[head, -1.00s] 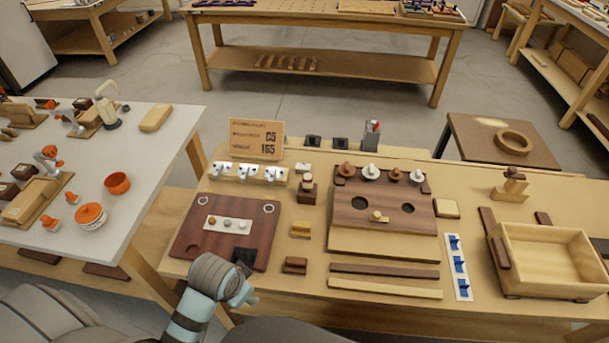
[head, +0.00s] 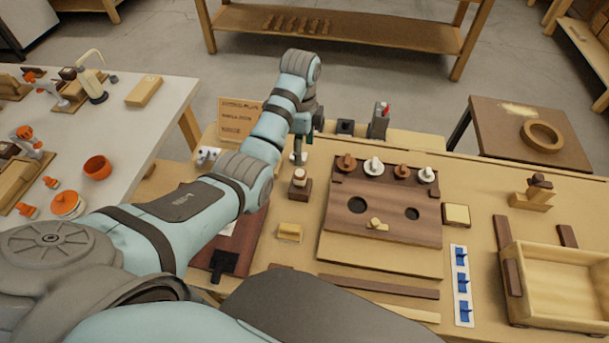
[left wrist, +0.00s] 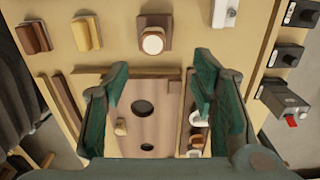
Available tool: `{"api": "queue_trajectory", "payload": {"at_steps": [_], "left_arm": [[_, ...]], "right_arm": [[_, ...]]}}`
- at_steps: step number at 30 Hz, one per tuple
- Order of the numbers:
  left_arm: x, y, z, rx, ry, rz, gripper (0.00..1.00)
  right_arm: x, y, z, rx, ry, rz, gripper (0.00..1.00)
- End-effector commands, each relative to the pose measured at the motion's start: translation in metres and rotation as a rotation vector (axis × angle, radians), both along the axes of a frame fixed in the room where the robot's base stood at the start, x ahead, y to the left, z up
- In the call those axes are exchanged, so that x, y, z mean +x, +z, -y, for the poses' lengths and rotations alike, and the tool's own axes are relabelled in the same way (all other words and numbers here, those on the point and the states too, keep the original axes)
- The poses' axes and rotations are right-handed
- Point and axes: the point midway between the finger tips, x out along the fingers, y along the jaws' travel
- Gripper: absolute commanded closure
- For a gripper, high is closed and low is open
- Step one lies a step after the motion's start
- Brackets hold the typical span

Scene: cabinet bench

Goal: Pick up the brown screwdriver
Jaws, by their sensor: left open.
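I cannot make out a brown screwdriver for certain in either view. In the head view, brown knobs (head: 347,162) and white knobs (head: 374,166) stand in a row along the back of a wooden board with round holes (head: 345,225). My left gripper (head: 305,140) is over the back of the bench, left of that row, pointing down. In the left wrist view its two green fingers (left wrist: 160,65) are spread apart with nothing between them. The board shows beyond and between the fingers (left wrist: 150,135). My right gripper is not in view.
A small brown block with a white round top (head: 300,178) stands below the gripper. A grey box with a red part (head: 380,120) is at the back edge. An open wooden box (head: 560,285) is at the right. My left arm hides much of the bench's left side.

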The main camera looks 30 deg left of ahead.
Motion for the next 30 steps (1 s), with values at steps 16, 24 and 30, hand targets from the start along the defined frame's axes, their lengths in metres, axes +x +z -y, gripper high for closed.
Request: {"api": "queue_trajectory", "payload": {"at_steps": [16,24,30], "left_arm": [[-0.005,-0.114,0.001,0.002,0.01,-0.002,0.48],[-0.004,-0.12,0.002,0.001,0.008,0.001,0.48],[-0.004,-0.12,0.002,0.001,0.008,0.0,0.8]], "right_arm": [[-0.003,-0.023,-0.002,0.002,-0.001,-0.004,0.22],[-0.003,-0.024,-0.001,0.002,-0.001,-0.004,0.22],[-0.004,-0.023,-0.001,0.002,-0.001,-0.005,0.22]]}}
